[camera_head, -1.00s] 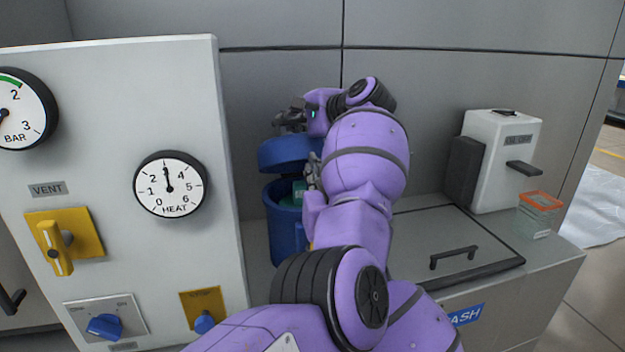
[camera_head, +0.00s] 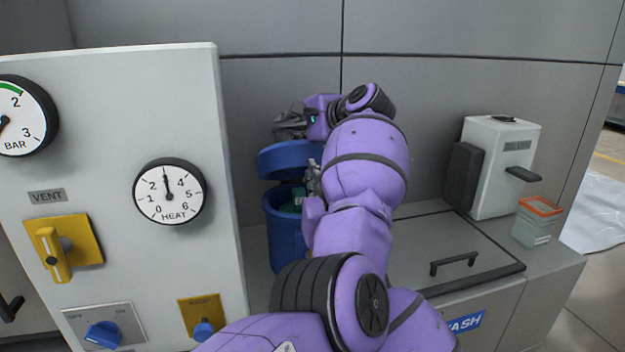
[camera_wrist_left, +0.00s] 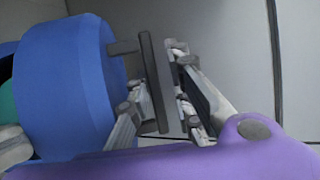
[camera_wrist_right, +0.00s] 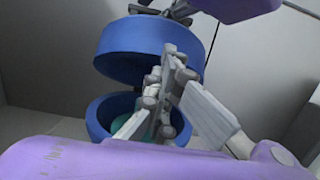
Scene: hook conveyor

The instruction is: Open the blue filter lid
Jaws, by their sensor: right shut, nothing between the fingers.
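The blue filter lid (camera_head: 288,160) is raised above the blue filter body (camera_head: 286,240), with a gap between them. The lid also shows in the left wrist view (camera_wrist_left: 65,85) and the right wrist view (camera_wrist_right: 150,50). My left gripper (camera_head: 290,122) is above the lid. A green thing (camera_wrist_right: 122,123) sits inside the body.
A white panel with gauges (camera_head: 170,192) and yellow valves stands left of the filter. A grey wall is behind. On the right are a hatch with a black handle (camera_head: 453,260), a white dispenser (camera_head: 503,165) and an orange-rimmed container (camera_head: 538,220). My arm covers the middle.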

